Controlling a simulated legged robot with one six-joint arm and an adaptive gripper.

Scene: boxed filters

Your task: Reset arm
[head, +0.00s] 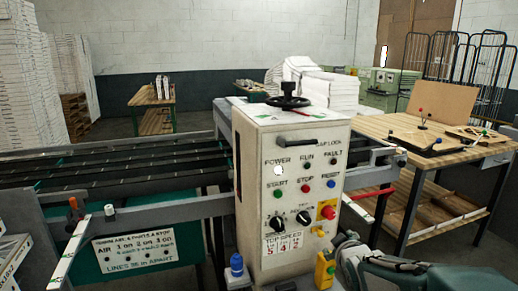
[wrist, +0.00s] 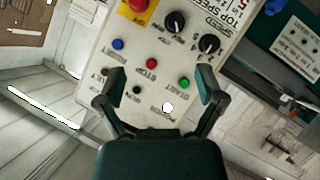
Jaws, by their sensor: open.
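My gripper (wrist: 156,88) is open in the wrist view, its two dark fingers spread wide with nothing between them. It faces the control panel (wrist: 120,45) of a machine, which appears turned over in that view. A red button (wrist: 152,64), a blue button (wrist: 118,44) and a green button (wrist: 184,83) show around and between the fingers. The gap from fingers to panel is hard to judge. In the head view my green arm shows at the bottom right, in front of the pale control cabinet (head: 255,190). The white power light is lit.
A conveyor (head: 110,165) runs left.

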